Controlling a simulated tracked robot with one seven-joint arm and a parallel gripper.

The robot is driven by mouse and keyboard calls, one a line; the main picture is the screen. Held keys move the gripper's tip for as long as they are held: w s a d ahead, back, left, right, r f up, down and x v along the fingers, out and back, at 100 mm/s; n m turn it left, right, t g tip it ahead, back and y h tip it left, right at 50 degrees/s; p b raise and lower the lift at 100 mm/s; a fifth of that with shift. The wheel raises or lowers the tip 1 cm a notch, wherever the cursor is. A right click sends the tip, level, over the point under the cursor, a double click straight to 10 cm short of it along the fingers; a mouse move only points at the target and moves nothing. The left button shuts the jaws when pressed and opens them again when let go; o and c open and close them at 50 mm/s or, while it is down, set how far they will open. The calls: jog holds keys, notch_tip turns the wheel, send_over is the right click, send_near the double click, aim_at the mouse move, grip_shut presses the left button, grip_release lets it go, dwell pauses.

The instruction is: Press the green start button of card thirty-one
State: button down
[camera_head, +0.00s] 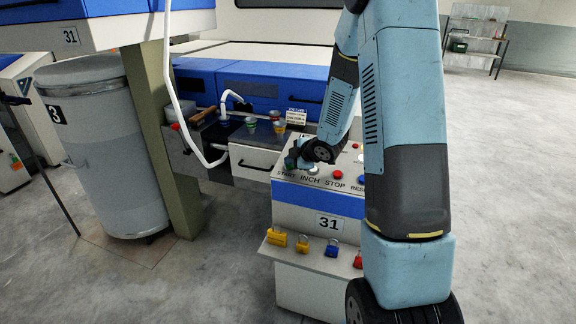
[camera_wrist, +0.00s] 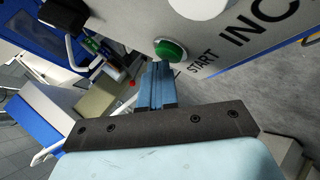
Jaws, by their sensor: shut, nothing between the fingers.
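The green start button (camera_wrist: 170,50) sits in a metal collar on the pale panel, beside the printed word START, in the wrist view. My gripper (camera_wrist: 158,66) is shut and empty; its blue fingertips are just below the button in that view. I cannot tell whether they touch it. In the head view my gripper (camera_head: 291,159) is over the left end of the control console (camera_head: 293,203), which bears the number 31. The console's front reads START, INCH, STOP and RES. The green button is hidden behind my gripper there.
A white button (camera_head: 313,170), a red button (camera_head: 338,174) and a blue button further right are on the same panel. Several coloured padlocks, including a yellow one (camera_head: 277,238), hang on the shelf below. A grey drum (camera_head: 105,150) stands left. Open floor lies right.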

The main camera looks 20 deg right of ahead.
aim_at(289, 175)
dwell(0.6)
jog(key=shift+s+a+r, duration=0.1)
jog(key=shift+s+r, duration=0.05)
jog(key=shift+r, duration=0.6)
jog(key=shift+s+a+r, duration=0.15)
jog(key=shift+s+r, duration=0.05)
jog(key=shift+r, duration=0.6)
jog(key=shift+s+a+r, duration=0.1)
jog(key=shift+s+r, duration=0.05)
jog(key=shift+r, duration=0.7)
jog(key=shift+s+a+r, duration=0.15)
jog(key=shift+s+r, duration=0.05)
jog(key=shift+r, duration=0.6)
jog(key=shift+r, duration=0.1)
